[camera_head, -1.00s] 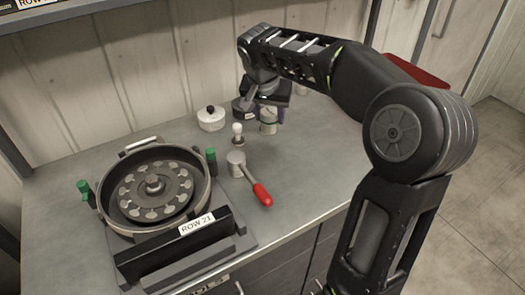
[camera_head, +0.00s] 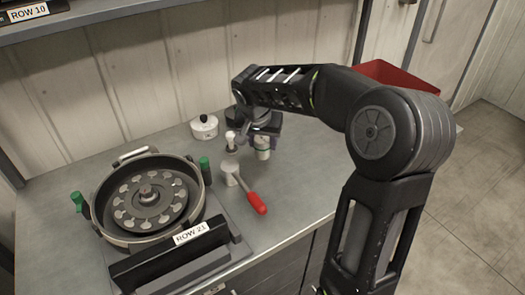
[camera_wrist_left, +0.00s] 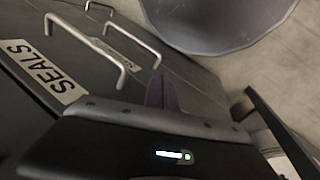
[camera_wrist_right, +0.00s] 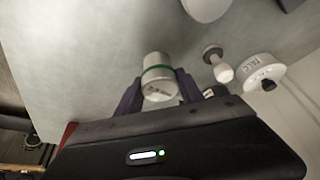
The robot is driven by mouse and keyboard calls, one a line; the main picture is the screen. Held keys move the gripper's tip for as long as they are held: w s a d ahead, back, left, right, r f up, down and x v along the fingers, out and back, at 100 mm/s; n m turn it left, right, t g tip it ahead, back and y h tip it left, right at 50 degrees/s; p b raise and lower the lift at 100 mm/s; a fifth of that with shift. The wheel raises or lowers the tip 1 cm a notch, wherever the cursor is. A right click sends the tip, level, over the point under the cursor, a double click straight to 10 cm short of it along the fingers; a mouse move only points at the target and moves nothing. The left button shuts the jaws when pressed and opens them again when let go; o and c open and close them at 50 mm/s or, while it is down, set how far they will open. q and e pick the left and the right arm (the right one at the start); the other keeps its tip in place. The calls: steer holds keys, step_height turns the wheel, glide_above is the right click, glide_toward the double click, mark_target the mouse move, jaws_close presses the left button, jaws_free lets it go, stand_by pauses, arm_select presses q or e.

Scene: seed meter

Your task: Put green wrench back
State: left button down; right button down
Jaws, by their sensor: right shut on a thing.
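My right gripper (camera_wrist_right: 158,92) is shut on a pale cylinder with a green band (camera_wrist_right: 158,68); printed text on the cylinder is too small to read. In the head view the cylinder (camera_head: 262,150) hangs under the right wrist, right of the small white knob; I cannot tell whether it touches the bench. No plainly green wrench shows. A red-handled tool (camera_head: 250,193) with a grey round head lies in front of the gripper. My left gripper (camera_wrist_left: 163,92) shows only in the left wrist view, its fingers together and empty, near the drawer fronts.
A round seed meter (camera_head: 150,235) with green knobs stands at the left, behind a ROW 21 label (camera_head: 192,233). A white lidded pot (camera_head: 204,127) and a white-knobbed piece (camera_head: 230,141) stand near the wall. A red bin (camera_head: 385,75) is behind my right arm. The bench's right front is clear.

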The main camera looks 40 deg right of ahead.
mark_target(262, 151)
steer(key=shift+f, duration=1.8)
steer(key=shift+f, duration=0.1)
steer(key=c, duration=0.7)
jaws_free()
steer(key=v, duration=1.2)
steer(key=shift+b, duration=0.4)
steer(key=shift+s, duration=0.1)
